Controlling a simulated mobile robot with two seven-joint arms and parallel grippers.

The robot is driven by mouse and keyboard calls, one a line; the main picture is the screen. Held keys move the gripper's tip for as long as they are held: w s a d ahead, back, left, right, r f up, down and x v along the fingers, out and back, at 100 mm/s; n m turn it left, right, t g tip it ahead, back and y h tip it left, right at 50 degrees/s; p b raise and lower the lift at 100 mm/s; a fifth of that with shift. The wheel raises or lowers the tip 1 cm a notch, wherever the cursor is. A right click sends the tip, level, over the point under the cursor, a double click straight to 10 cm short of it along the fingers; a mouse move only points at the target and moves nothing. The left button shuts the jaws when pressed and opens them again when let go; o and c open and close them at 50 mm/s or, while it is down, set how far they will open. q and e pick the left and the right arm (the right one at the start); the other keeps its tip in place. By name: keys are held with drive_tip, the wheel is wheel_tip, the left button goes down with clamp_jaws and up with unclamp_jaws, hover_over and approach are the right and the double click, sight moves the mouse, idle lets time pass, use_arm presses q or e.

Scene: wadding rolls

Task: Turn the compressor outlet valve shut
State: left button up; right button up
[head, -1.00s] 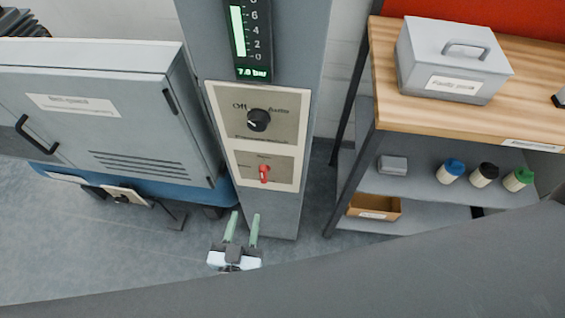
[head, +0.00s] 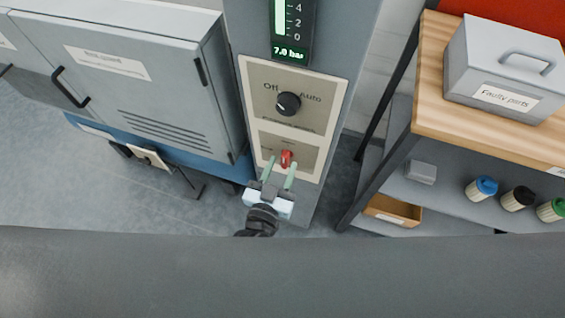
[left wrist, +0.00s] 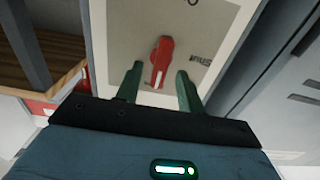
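The compressor outlet valve is a small red handle (head: 286,159) on the lower cream plate of the grey column. It also shows in the left wrist view (left wrist: 161,60), roughly upright there. My left gripper (head: 281,164) is open, its two green fingers pointing at the valve. In the left wrist view the handle appears between the fingertips (left wrist: 159,72), with a gap on each side. I cannot tell whether the tips reach past its front. My right gripper is not in view.
Above the valve are a black Off/Auto knob (head: 288,104) and a display (head: 289,50) reading about 7.0 bar. A grey cabinet (head: 140,75) stands left. A shelf bench (head: 450,130) with a grey box (head: 507,75) stands right.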

use_arm(q)
drive_tip(key=shift+w+d, duration=0.25)
drive_tip(key=shift+w, duration=0.4)
clamp_jaws()
